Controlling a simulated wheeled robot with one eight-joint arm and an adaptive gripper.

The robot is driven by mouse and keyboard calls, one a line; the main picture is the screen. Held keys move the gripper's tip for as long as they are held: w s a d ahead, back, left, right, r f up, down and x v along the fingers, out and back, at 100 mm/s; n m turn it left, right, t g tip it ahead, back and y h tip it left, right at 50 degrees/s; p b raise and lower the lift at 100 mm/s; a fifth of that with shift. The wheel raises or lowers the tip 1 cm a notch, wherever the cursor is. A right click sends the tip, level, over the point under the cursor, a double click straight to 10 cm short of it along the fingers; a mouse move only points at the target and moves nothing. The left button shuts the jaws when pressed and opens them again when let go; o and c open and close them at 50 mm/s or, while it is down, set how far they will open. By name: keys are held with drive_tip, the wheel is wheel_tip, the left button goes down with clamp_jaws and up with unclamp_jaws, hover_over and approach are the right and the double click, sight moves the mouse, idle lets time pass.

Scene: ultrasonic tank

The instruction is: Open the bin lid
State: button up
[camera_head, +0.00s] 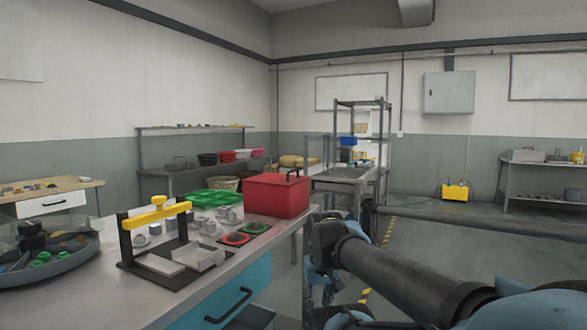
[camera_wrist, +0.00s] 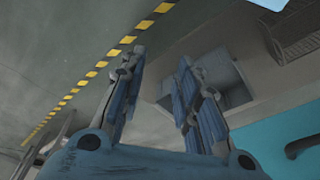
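A red box-shaped bin (camera_head: 277,196) with a closed-looking top and a dark handle (camera_head: 293,175) stands at the far right end of the metal worktable in the head view. My gripper (camera_head: 318,285) is to the right of the table edge, below the bin and apart from it. In the wrist view my gripper (camera_wrist: 160,58) points down toward the floor with its two blue fingers spread and nothing between them. The red bin does not show in the wrist view.
The worktable (camera_head: 222,285) carries a black and yellow fixture (camera_head: 155,215), a green tray (camera_head: 208,198) and a round tray (camera_head: 62,262). A teal drawer (camera_head: 228,297) faces the aisle. In the wrist view a grey square-opening structure (camera_wrist: 240,97) lies beside the right finger.

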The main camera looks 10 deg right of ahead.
drive_tip(key=w+d+r+m+g+y, duration=0.15)
drive_tip(key=w+r+m, duration=0.25)
drive_tip(key=w+r, duration=1.85)
drive_tip(key=w+d+r+m+t, duration=0.1)
drive_tip(key=w+d+r+m, duration=0.15)
drive_tip(key=w+r, duration=2)
drive_tip(key=shift+m+g, duration=0.25)
drive_tip(key=shift+m, duration=0.1)
drive_tip(key=a+f, duration=0.1)
drive_tip(key=f, duration=0.3)
drive_tip(key=s+a+f, duration=0.1)
drive_tip(key=f, duration=0.3)
drive_tip(key=a+f, duration=0.1)
drive_tip(key=f, duration=0.3)
drive_tip(key=shift+s+a+f, duration=0.15)
drive_tip(key=shift+a+f, duration=0.1)
drive_tip(key=shift+f, duration=0.1)
drive_tip(key=shift+c, duration=0.6)
clamp_jaws()
